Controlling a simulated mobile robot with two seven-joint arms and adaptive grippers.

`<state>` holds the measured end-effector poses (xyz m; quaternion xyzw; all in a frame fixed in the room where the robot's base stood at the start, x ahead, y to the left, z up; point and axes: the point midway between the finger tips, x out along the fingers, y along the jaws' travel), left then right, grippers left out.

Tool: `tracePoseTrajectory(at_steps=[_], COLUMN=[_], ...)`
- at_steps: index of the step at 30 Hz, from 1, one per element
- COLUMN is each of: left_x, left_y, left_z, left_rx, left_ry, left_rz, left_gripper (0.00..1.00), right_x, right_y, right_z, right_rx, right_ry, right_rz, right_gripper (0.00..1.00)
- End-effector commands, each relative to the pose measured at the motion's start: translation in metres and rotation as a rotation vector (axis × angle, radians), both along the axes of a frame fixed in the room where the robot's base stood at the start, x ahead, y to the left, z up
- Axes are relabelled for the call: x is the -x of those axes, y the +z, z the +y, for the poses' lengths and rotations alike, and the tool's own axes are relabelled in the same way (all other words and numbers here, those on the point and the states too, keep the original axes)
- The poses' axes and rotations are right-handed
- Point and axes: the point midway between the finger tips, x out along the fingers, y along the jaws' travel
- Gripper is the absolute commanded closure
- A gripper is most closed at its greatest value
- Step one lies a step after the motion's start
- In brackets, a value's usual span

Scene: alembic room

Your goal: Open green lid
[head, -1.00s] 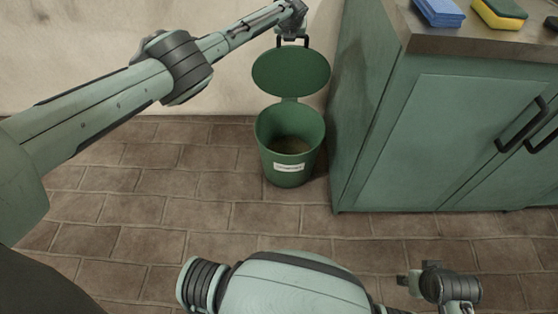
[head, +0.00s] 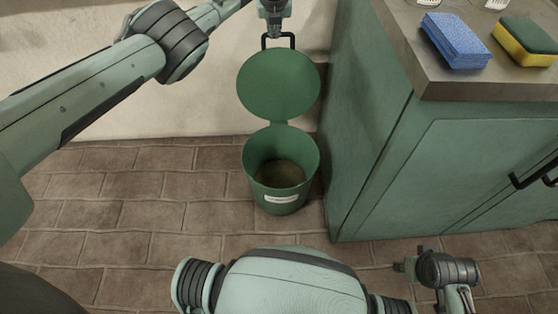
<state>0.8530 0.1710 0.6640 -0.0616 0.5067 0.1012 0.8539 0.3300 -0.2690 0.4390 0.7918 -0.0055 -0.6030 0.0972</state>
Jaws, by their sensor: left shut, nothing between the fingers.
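The green lid (head: 279,86) stands raised, roughly upright, behind the mouth of the green bin (head: 281,200), and its round inner face shows. A hinge strip joins it to the bin's rear rim. A dark handle loop sticks up at the lid's top edge. My left gripper (head: 274,33) is at the top of the picture, just at this handle and pointing down; it is shut with nothing held. Whether it touches the handle I cannot tell. The bin is open and its brownish inside shows.
A green cabinet (head: 440,175) with dark handles stands close to the bin's right. On its counter (head: 440,75) are blue cloths (head: 457,40) and a yellow-green sponge (head: 527,42). A pale wall is behind the bin. The tiled floor (head: 130,200) to the left is clear.

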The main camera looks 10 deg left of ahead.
Motion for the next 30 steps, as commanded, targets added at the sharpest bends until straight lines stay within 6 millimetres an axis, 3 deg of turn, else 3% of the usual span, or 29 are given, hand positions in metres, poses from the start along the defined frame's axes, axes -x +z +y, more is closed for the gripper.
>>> tracePoseTrajectory(at_steps=[10,30], left_x=[0.0000,0.0004], left_y=[-0.0005,0.0013], left_z=[0.0003,-0.0006], left_rx=[0.000,-0.001], left_ry=[0.001,0.000], left_rz=[-0.001,-0.001], left_gripper=[1.00,1.00], right_x=[0.0062,-0.0012], right_y=[0.0004,0.0059], right_z=[-0.0031,0.0000], right_rx=[0.008,0.002], right_ry=[0.004,0.006], right_rz=[0.009,-0.008], right_gripper=[0.60,0.60])
